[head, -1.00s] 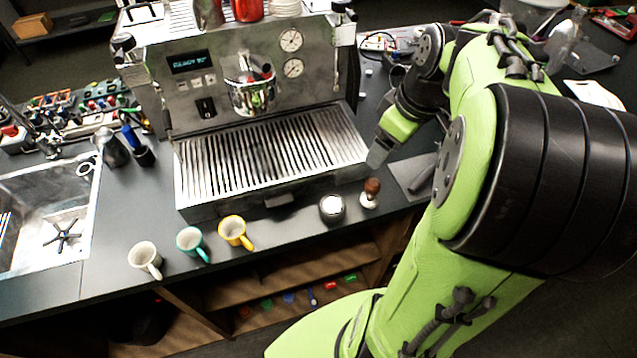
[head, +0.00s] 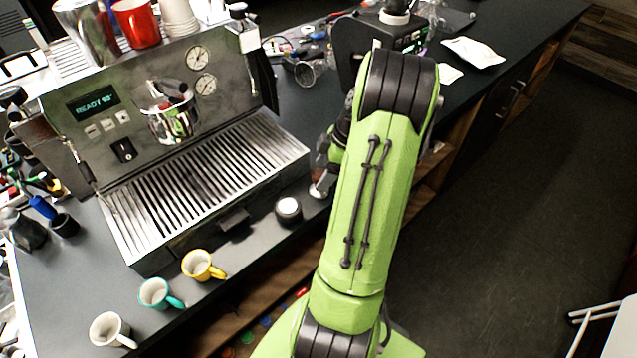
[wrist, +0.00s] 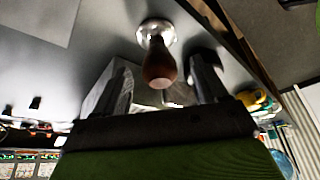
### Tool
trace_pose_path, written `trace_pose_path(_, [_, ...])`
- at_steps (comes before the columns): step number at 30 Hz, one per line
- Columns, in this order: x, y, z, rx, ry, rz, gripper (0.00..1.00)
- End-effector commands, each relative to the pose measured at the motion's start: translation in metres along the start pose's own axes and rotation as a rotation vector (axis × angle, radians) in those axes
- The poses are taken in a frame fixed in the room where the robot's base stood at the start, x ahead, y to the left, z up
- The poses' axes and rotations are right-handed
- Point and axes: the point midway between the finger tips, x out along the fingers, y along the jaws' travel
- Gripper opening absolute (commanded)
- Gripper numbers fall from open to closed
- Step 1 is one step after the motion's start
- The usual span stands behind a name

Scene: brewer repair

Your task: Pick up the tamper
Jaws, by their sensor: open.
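The tamper (wrist: 160,66) has a brown wooden handle and a round shiny metal base. In the wrist view it is at upper middle, its handle pointing toward my gripper (wrist: 161,76). My gripper is open, with one dark finger on each side of the handle in the picture. I see a gap on both sides and cannot tell whether the handle is fully between the fingers. In the head view my arm hides most of my gripper, and the tamper cannot be made out clearly beside it.
A small round container (head: 288,210) stands close by at the counter's front edge. The espresso machine's drip tray (head: 205,190) is to its left. Yellow (head: 199,266), teal (head: 157,293) and white (head: 109,330) cups stand along the front edge.

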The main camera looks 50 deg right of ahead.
Motion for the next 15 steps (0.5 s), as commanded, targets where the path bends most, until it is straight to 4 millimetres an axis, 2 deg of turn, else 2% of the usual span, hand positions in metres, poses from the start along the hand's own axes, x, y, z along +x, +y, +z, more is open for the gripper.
trace_pose_path(3, [0.024,0.0,-0.001,0.001,0.003,-0.007,0.72])
trace_pose_path(7, [0.044,0.0,-0.001,0.0,0.001,-0.004,0.72])
trace_pose_path(15, [0.049,0.001,-0.001,0.0,0.0,-0.002,0.71])
